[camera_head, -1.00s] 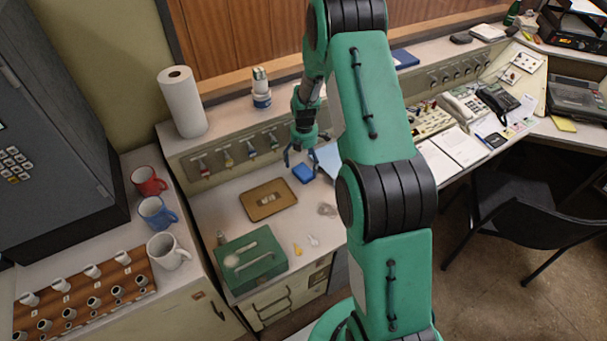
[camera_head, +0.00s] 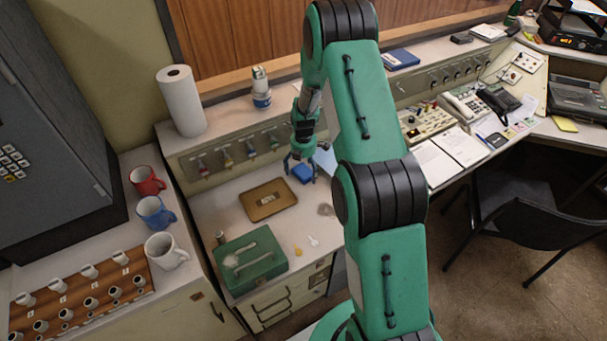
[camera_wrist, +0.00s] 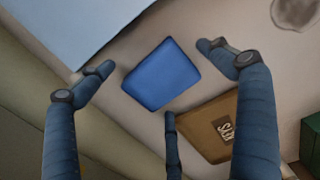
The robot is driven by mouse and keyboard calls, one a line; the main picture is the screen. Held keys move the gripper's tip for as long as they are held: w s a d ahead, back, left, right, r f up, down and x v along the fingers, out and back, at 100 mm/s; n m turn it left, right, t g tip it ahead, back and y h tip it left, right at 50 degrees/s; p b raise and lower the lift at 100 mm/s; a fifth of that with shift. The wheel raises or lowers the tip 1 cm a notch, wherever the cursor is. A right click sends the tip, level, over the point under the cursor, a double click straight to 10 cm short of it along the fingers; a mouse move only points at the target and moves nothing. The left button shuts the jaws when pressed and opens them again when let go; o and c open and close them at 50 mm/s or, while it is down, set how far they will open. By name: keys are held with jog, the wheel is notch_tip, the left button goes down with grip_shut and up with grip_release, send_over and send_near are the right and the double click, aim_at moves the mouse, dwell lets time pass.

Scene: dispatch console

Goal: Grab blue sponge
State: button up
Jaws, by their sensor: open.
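The blue sponge (camera_head: 302,173) lies flat on the console's desk surface, to the right of the brown key tray. In the wrist view the sponge (camera_wrist: 161,75) is a plain blue block between the spread fingers. My gripper (camera_head: 301,171) is lowered over the sponge with its fingers apart, on either side of it. In the wrist view my gripper (camera_wrist: 155,88) is open and empty, with fingers left, right and below the sponge. I cannot tell whether any finger touches it.
The brown tray (camera_head: 252,211) lies left of the sponge. A green box (camera_head: 249,275) stands nearer the front. A pale blue sheet (camera_wrist: 75,25) lies close beside the sponge. A raised panel with switches (camera_head: 205,161) runs behind. Small yellow and white items lie in front.

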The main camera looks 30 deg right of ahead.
aim_at(304, 172)
jog(key=shift+c, duration=0.5)
jog(key=c, duration=1.3)
jog(key=shift+o, duration=0.2)
jog(key=shift+r, duration=0.5)
notch_tip(304, 172, up, 3)
jog(key=shift+s+f+p, duration=0.1)
jog(key=shift+s+p, duration=0.05)
jog(key=shift+p, duration=0.35)
jog(key=s+a, duration=0.1)
jog(key=s, duration=0.4)
jog(key=s+a+p, duration=0.1)
jog(key=s+a, duration=0.1)
jog(key=s, duration=0.3)
jog(key=s+a+r, duration=0.1)
jog(key=s, duration=0.4)
jog(key=shift+a+r+p, duration=0.1)
jog(key=shift+a+p, duration=0.25)
jog(key=shift+a, duration=0.05)
